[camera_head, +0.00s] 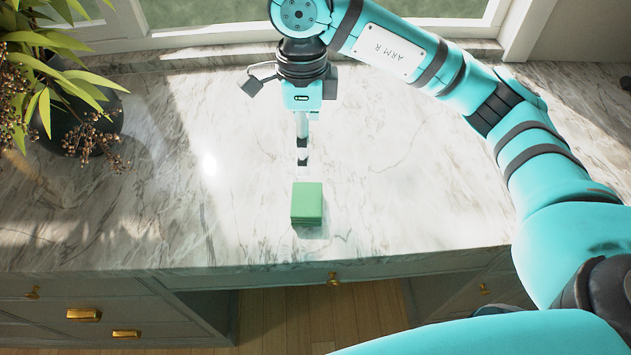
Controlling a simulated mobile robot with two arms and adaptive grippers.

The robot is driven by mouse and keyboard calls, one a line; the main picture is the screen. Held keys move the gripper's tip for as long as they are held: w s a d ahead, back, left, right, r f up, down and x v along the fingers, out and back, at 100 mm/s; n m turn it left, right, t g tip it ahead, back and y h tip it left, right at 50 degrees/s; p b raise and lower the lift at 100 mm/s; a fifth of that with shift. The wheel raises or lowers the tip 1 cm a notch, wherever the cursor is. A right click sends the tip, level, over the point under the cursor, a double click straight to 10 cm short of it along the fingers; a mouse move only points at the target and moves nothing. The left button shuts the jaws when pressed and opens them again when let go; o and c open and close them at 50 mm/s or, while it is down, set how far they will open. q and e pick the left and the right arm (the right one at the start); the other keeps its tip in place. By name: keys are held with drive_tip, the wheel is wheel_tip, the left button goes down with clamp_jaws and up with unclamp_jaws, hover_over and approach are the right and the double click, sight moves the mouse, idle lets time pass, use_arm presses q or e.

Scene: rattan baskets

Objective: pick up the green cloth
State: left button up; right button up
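The green cloth (307,202) is a small folded square stack. It lies flat on the marble counter near the front edge, at the middle of the view. My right gripper (302,158) points down just behind the cloth in the picture and looks apart from it. Its fingers are seen edge-on, so I cannot tell whether they are open or shut. Nothing shows in them. My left gripper is not in view.
The marble counter (420,190) is clear around the cloth. A dark pot (70,125) with a leafy plant stands at the back left. A window (200,25) runs behind the counter. Drawers with brass handles (84,315) lie below the front edge.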

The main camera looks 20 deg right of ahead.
drive_tip(key=p, duration=0.2)
hover_over(311, 198)
drive_tip(key=f, duration=0.6)
drive_tip(key=a+f, duration=0.1)
drive_tip(key=f, duration=0.1)
drive_tip(key=shift+f, duration=0.4)
drive_tip(key=f, duration=0.1)
drive_tip(key=f+p, duration=0.2)
drive_tip(key=f, duration=0.1)
drive_tip(key=shift+d, duration=0.25)
drive_tip(key=f, duration=0.1)
drive_tip(key=f+p, duration=0.1)
drive_tip(key=f, duration=0.1)
drive_tip(key=shift+d+f+p, duration=0.3)
drive_tip(key=shift+f, duration=0.4)
drive_tip(key=shift+a, duration=0.1)
drive_tip(key=shift+c, duration=0.5)
drive_tip(key=c, duration=0.8)
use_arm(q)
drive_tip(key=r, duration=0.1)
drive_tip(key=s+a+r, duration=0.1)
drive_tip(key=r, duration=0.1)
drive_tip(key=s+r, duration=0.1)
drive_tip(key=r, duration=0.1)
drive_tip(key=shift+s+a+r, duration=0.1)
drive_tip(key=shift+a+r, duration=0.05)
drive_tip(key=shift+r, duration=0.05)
use_arm(e)
drive_tip(key=shift+o, duration=0.2)
drive_tip(key=shift+r, duration=0.1)
